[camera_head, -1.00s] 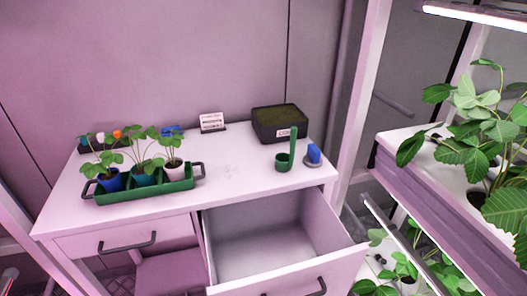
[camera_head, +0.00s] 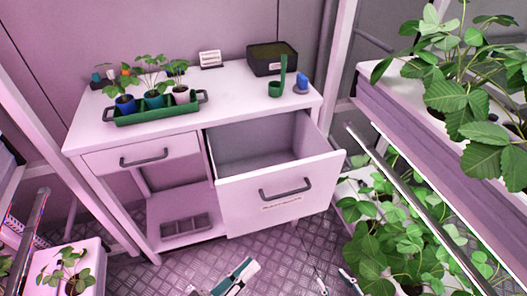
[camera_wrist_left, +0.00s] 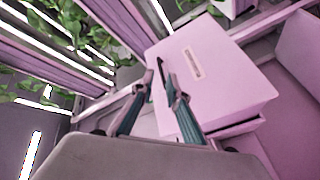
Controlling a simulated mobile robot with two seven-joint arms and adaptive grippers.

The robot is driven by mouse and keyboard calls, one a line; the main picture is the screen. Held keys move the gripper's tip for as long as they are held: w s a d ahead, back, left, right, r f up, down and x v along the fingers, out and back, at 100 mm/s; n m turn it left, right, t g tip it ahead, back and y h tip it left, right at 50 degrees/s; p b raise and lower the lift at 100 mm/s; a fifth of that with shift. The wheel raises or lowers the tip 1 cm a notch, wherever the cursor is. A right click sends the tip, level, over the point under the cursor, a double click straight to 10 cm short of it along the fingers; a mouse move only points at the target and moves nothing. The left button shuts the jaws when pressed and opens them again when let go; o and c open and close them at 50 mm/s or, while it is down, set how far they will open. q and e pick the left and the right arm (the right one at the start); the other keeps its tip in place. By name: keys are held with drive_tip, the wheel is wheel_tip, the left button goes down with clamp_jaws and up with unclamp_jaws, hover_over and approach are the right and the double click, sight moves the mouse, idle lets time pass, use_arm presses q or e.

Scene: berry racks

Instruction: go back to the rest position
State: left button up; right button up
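My left gripper (camera_head: 238,277) is at the bottom centre of the head view, over the floor in front of the white bench. In the left wrist view its two fingers (camera_wrist_left: 156,72) stand a little apart with nothing between them. My right gripper (camera_head: 336,281) shows only its fingertips at the bottom edge of the head view, apart and empty. The bench's right drawer (camera_head: 280,201) is pulled out, and its visible inside is bare. Both grippers are clear of the drawer handle.
On the bench top (camera_head: 225,100) are a green tray (camera_head: 160,116) of potted plants, a dark box (camera_head: 272,67), a green holder (camera_head: 275,89) and a blue object (camera_head: 301,83). A plant rack (camera_head: 440,142) stands right. A potted plant (camera_head: 66,272) is at lower left. Floor before the bench is open.

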use_arm(q)
drive_tip(key=w+a+f+m+g+y, duration=0.1)
drive_tip(key=a+f+m+g+y, duration=0.2)
drive_tip(key=a+f+y, duration=0.7)
drive_tip(key=a+f+m, duration=0.1)
drive_tip(key=a+f, duration=0.2)
drive_tip(key=a, duration=0.3)
drive_tip(key=shift+w+m, duration=0.2)
drive_tip(key=shift+m, duration=0.2)
drive_tip(key=shift+r, duration=0.1)
